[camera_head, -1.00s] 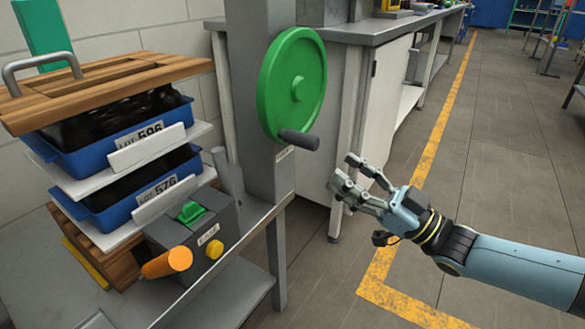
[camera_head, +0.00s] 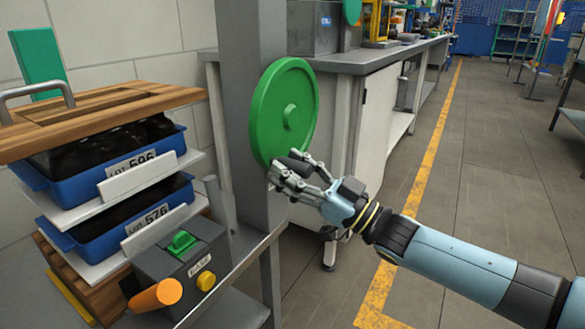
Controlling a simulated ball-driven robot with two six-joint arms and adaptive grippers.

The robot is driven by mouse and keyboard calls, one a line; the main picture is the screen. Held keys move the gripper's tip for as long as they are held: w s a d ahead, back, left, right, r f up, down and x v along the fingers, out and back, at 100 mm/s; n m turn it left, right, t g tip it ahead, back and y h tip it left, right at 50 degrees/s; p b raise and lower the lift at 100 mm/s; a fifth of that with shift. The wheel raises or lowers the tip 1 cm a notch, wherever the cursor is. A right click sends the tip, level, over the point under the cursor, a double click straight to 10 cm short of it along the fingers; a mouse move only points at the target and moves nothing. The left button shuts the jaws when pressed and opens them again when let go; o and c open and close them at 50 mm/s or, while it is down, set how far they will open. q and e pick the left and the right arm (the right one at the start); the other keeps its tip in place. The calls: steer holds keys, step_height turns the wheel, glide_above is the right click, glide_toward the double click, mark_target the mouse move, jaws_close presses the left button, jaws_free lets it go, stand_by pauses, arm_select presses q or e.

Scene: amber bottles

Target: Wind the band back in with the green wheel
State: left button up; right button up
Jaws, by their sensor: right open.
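The green wheel (camera_head: 270,105) is mounted on the grey post (camera_head: 240,50), facing right. Its dark crank handle (camera_head: 292,166) sticks out near the wheel's lower edge. My right gripper (camera_head: 288,170) is open, with its fingers at the crank handle and partly covering it. I cannot tell whether the fingers touch the handle. The band is not clearly seen. My left gripper is not in view.
Blue trays with dark contents (camera_head: 92,152) are stacked at left under a wooden board (camera_head: 100,97) with a metal handle. A grey box (camera_head: 185,262) with a green switch, yellow button and orange handle stands below. Open floor lies at right.

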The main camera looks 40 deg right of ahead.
jaws_close()
stand_by(0.4)
